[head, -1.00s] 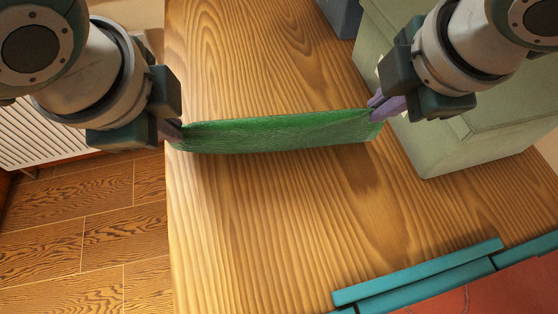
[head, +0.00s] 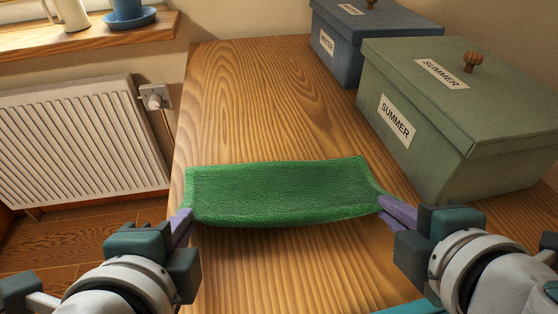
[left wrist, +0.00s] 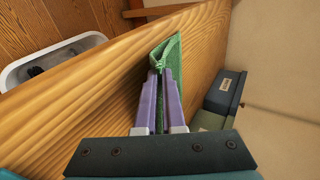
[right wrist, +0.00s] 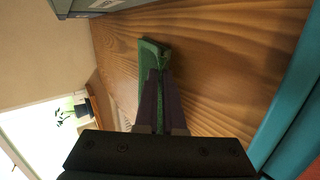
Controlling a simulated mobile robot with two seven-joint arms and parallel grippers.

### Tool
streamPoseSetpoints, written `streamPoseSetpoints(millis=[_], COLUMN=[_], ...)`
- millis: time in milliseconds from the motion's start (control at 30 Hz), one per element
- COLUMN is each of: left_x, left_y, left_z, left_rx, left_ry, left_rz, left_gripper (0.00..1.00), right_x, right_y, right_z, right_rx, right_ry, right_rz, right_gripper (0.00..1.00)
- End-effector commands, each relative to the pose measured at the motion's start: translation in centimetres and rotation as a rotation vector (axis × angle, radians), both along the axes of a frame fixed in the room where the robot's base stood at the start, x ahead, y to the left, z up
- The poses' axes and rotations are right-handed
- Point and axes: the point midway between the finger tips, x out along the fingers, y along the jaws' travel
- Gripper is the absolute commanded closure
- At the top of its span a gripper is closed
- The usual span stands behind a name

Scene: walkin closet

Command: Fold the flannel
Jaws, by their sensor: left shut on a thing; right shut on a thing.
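The green flannel (head: 280,190) is stretched between my two grippers above the wooden table, its long side running left to right. My left gripper (head: 184,214) is shut on its near left corner. My right gripper (head: 383,202) is shut on its near right corner. In the left wrist view, the purple fingers pinch a bunched bit of the flannel (left wrist: 168,52). In the right wrist view, the fingers also hold an edge of the flannel (right wrist: 152,52). Whether its far edge touches the table is hard to tell.
A green box labelled SUMMER (head: 440,150) stands close beyond my right gripper, with a blue box (head: 350,45) behind it. The wooden table (head: 240,90) is clear behind the flannel. A white radiator (head: 80,145) is left of the table, below a windowsill with crockery.

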Motion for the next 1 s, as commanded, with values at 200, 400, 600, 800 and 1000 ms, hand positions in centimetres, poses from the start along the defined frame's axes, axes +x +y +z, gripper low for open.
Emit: streamPoseSetpoints(millis=[200, 400, 600, 800, 1000], left_x=[0.0, 0.0, 0.0, -0.8, -2.8], left_y=[0.0, 0.0, 0.0, 0.0, 0.0], left_z=[0.0, 0.0, 0.0, 2.1, 5.0], left_rx=[0.001, 0.001, 0.001, -0.003, -0.002], left_ry=[0.001, 0.001, 0.001, 0.000, 0.002], left_rz=[0.001, 0.001, 0.001, 0.000, 0.000], left_gripper=[0.84, 0.61, 0.45, 0.45, 0.45], right_x=[0.0, 0.0, 0.0, -0.8, -2.8], right_y=[0.0, 0.0, 0.0, 0.0, 0.0], right_z=[0.0, 0.0, 0.0, 2.1, 5.0], right_rx=[-0.001, -0.001, -0.001, 0.001, 0.000], right_ry=[0.001, 0.001, 0.001, 0.000, 0.002], right_rz=[-0.001, -0.001, -0.001, 0.002, 0.001], right_gripper=[0.84, 0.61, 0.45, 0.45, 0.45])
